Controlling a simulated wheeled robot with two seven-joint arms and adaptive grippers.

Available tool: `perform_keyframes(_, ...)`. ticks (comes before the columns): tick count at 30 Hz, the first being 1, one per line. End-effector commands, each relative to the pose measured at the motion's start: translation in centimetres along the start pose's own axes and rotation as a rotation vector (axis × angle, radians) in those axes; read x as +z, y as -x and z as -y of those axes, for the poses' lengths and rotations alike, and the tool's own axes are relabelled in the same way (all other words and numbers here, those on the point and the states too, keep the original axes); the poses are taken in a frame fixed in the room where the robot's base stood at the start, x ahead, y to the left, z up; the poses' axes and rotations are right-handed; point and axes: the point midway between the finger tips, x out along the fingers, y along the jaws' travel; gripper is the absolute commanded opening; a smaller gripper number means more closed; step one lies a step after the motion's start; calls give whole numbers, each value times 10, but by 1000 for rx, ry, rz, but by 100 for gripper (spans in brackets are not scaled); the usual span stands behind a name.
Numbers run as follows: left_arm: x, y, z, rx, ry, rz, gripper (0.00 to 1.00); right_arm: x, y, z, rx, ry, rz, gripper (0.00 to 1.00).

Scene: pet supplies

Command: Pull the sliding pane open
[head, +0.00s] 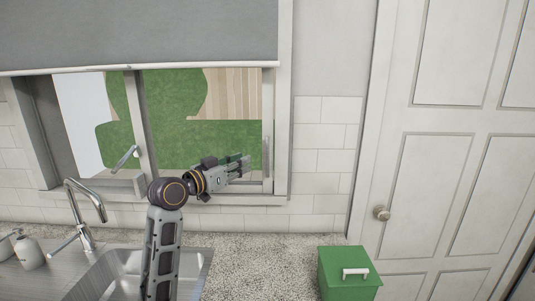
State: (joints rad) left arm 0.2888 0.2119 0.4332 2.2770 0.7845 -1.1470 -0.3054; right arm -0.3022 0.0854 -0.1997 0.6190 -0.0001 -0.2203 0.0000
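The window above the sink has a grey frame, with a pane (175,125) on its right side that looks out on grass and wood decking. A light handle (125,158) sits on the upright between the left and right parts of the window. My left gripper (247,164) is in front of the lower right part of the pane, pointing right toward the right-hand upright of the frame (268,130). Whether it touches the frame is not clear. Its fingers are seen from the side, so their opening cannot be judged. My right gripper is not in view.
A grey blind (140,35) covers the window top. Below are a tap (88,205), a steel sink (120,265) and a soap bottle (29,253). A green box (347,277) stands on the speckled counter (255,262), beside a white door (430,160).

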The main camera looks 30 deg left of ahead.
Motion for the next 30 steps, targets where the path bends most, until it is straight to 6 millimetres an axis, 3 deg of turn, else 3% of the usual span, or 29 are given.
perform_keyframes(17,-2,-62,-1,2,2,-1,21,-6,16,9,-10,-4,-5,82)
perform_keyframes(30,-2,-111,-1,1,1,0,21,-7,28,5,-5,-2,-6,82)
